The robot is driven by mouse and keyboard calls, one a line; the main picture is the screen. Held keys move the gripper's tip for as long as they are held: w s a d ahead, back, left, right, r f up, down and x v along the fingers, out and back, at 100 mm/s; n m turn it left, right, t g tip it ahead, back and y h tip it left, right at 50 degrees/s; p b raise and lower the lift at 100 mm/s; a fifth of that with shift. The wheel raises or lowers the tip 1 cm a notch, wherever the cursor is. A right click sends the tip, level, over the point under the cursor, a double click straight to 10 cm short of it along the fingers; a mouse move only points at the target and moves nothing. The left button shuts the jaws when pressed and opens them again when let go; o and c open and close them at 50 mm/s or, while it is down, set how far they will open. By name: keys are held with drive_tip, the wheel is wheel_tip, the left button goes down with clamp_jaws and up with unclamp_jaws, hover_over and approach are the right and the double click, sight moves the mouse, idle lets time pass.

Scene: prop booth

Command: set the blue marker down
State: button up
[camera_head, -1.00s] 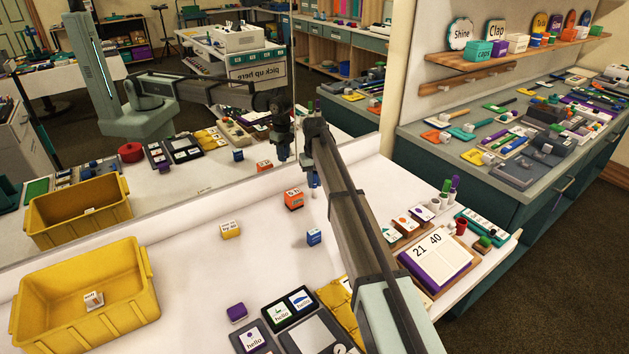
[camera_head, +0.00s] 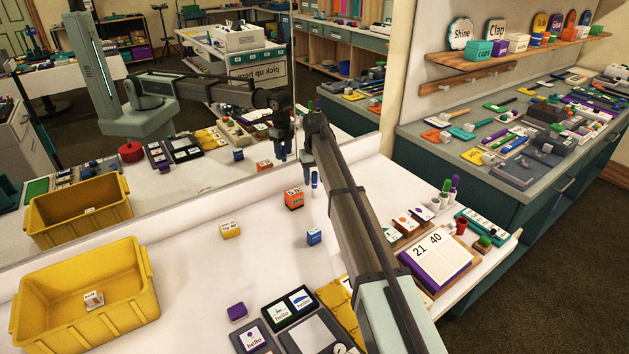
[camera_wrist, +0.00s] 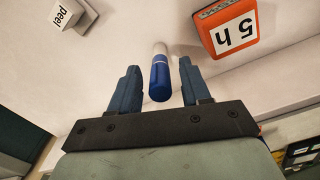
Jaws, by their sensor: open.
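The blue marker (camera_head: 315,184) appears upright on the white table, just behind the orange block, in the head view. In the wrist view the marker (camera_wrist: 160,75) shows its dark blue end towards me and a paler part beyond. My gripper (camera_wrist: 158,78) is open, with one dark finger on each side of the marker and a visible gap at both. In the head view my arm hides most of the gripper. Whether the marker's far end touches the table is hard to see.
An orange block (camera_head: 294,199) stands close beside the marker. A blue block (camera_head: 314,237), a yellow block (camera_head: 230,230) and a purple block (camera_head: 237,312) lie nearer. A yellow bin (camera_head: 150,290) is at left. A mirror wall (camera_head: 215,185) runs behind the table.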

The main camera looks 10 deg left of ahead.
wheel_tip(320, 180, up, 11)
drive_tip(key=shift+f, duration=0.1)
idle(0.3)
